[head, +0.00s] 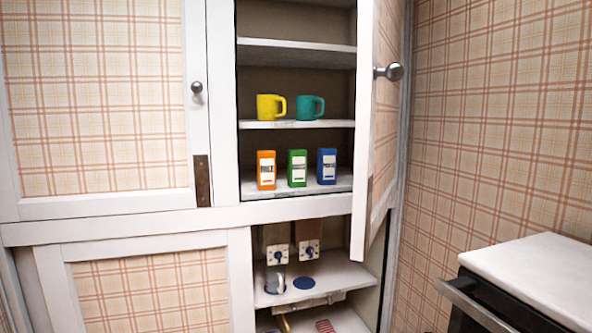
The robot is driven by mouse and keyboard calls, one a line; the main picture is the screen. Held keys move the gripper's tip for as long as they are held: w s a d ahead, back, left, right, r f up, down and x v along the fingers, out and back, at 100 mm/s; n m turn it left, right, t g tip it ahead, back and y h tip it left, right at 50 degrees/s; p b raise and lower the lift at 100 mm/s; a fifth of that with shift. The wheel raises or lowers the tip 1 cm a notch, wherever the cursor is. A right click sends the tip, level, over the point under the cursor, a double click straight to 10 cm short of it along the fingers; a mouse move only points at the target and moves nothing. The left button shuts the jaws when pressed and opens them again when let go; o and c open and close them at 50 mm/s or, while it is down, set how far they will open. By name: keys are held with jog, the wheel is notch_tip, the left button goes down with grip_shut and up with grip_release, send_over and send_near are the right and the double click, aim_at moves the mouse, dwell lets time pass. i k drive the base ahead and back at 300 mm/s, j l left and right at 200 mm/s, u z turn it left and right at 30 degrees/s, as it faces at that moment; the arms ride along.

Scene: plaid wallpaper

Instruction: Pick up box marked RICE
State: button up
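Three small upright boxes stand in a row on a shelf of the open upper cupboard in the head view. The orange box (266,170) is on the left, the green box (297,168) in the middle and the blue box (327,166) on the right. Each has a white label with dark lettering. The lettering is too small and blurred for me to tell for certain which one reads RICE. The boxes stand apart with narrow gaps between them. My gripper is not in view.
A yellow mug (269,107) and a teal mug (310,108) stand on the shelf above. The cupboard door (379,120) is swung open at the right, its knob (394,72) facing right. A white-topped appliance (535,278) stands at lower right. Lower shelves hold sockets (308,250).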

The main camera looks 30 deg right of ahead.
aim_at(265, 160)
jog(key=i+j, duration=0.2)
jog(key=i, duration=0.35)
jog(key=i+j+z, duration=0.1)
jog(key=i, duration=0.4)
jog(key=j, duration=0.1)
